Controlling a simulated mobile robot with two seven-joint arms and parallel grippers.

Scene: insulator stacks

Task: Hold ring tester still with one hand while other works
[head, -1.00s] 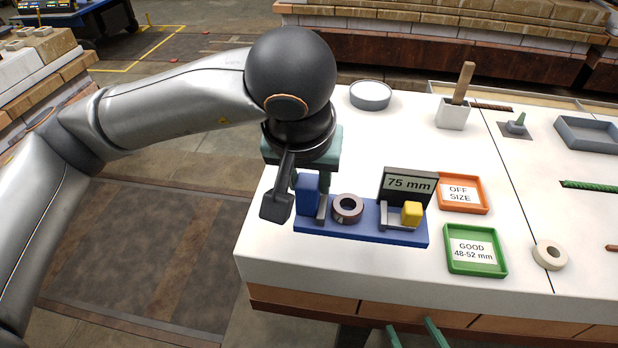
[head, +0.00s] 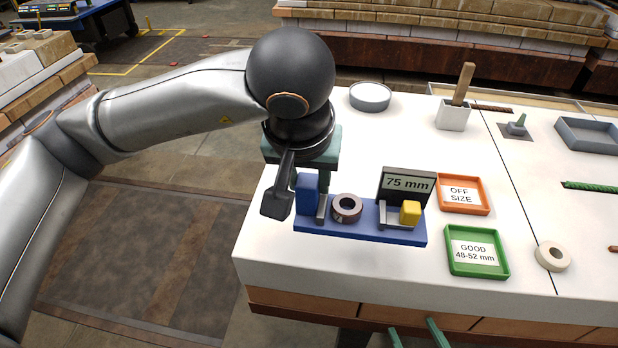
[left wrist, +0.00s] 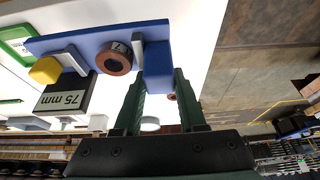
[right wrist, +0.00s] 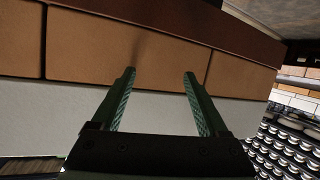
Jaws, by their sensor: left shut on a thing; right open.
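The ring tester is a blue base (head: 340,229) near the table's front left. It has a tall blue end block (head: 307,194), grey jaws, a yellow block (head: 410,213) and a dark display (head: 407,183) reading "75 mm". A brown ring (head: 347,208) sits on the base beside the left jaw. My left gripper (left wrist: 160,85) is shut on the blue end block, with one finger on each side; in the head view its wrist partly hides the fingers. My right gripper (right wrist: 160,85) is open and empty, before the table's brick-faced front; its fingertips (head: 416,336) show at the head view's bottom.
An orange "OFF SIZE" tray (head: 488,208) and a green "GOOD 48-52 mm" tray (head: 505,272) lie right of the tester. A pale ring (head: 552,256) lies further right. A grey round dish (head: 370,97) and a white holder (head: 451,117) stand behind. The table's front left is clear.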

